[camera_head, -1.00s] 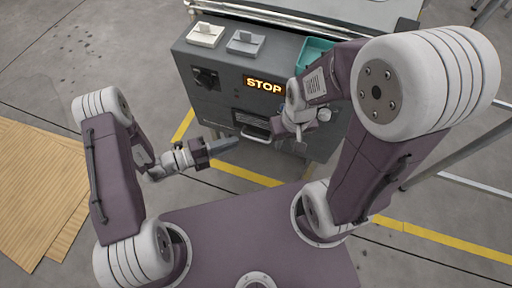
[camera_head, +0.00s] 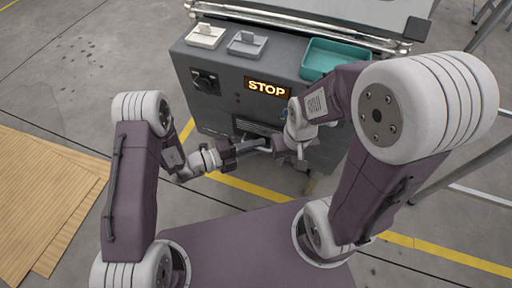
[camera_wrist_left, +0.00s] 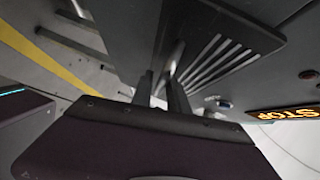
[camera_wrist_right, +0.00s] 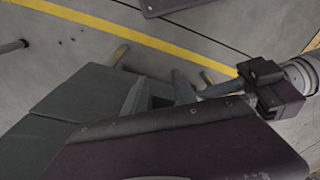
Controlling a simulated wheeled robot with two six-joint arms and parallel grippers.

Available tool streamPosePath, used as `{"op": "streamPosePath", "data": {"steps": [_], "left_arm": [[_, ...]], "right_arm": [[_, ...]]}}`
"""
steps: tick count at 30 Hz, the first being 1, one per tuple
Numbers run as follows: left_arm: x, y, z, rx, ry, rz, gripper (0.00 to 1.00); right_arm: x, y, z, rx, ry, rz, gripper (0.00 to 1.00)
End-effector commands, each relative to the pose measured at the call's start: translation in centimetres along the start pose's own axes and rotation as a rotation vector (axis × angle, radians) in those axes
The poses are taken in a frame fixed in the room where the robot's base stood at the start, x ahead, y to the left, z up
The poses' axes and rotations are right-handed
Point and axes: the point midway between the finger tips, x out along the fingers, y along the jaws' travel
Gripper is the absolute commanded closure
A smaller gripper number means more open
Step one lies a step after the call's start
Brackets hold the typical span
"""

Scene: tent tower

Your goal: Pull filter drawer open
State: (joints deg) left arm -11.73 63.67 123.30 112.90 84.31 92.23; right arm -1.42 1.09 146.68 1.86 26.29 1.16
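The dark grey cabinet (camera_head: 222,105) stands ahead with a lit STOP sign (camera_head: 267,89). The slotted front of the filter drawer (camera_head: 255,127) is low on it, partly covered by my grippers; how far it stands out is unclear. In the left wrist view the slotted panel (camera_wrist_left: 215,62) is close ahead. My left gripper (camera_head: 266,146) is at the drawer's handle area; its fingers (camera_wrist_left: 160,88) are apart, with a pale metal bar showing beyond them. I cannot tell whether they touch it. My right gripper (camera_head: 291,152) is beside it, with its fingers (camera_wrist_right: 160,92) apart.
A white switch block (camera_head: 205,36), a grey one (camera_head: 247,43) and a teal tray (camera_head: 333,58) sit on the cabinet top. A dark knob (camera_head: 205,80) is at the front's left. Cardboard (camera_head: 45,195) lies on the floor at left. The two grippers are very close together.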

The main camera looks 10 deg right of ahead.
Motion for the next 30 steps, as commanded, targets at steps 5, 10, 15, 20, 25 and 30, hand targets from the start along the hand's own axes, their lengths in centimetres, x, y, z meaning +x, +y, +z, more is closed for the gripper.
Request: {"op": "streamPosePath", "data": {"steps": [5, 10, 15, 20, 25, 30], "left_arm": [[-0.03, -0.02, 0.00, 0.000, 0.000, 0.000, 1.00], [-0.04, -0.01, -0.01, 0.000, 0.000, 0.000, 1.00], [-0.05, 0.00, -0.01, 0.001, 0.001, 0.000, 1.00], [-0.05, 0.01, -0.02, 0.001, 0.001, 0.000, 1.00], [-0.05, 0.01, -0.02, 0.001, 0.001, 0.000, 1.00], [-0.05, 0.02, -0.02, 0.001, 0.001, 0.001, 1.00]], "right_arm": [[-0.03, 0.00, 0.00, 0.000, 0.000, 0.000, 0.67], [-0.03, 0.00, 0.00, 0.000, 0.000, 0.000, 0.67], [-0.03, 0.00, 0.00, 0.000, 0.000, 0.000, 0.67], [-0.03, 0.00, -0.01, 0.000, 0.000, 0.000, 0.67], [-0.03, 0.00, 0.00, 0.000, 0.000, 0.000, 0.67], [-0.03, 0.00, 0.00, 0.000, 0.000, 0.000, 0.67]]}}
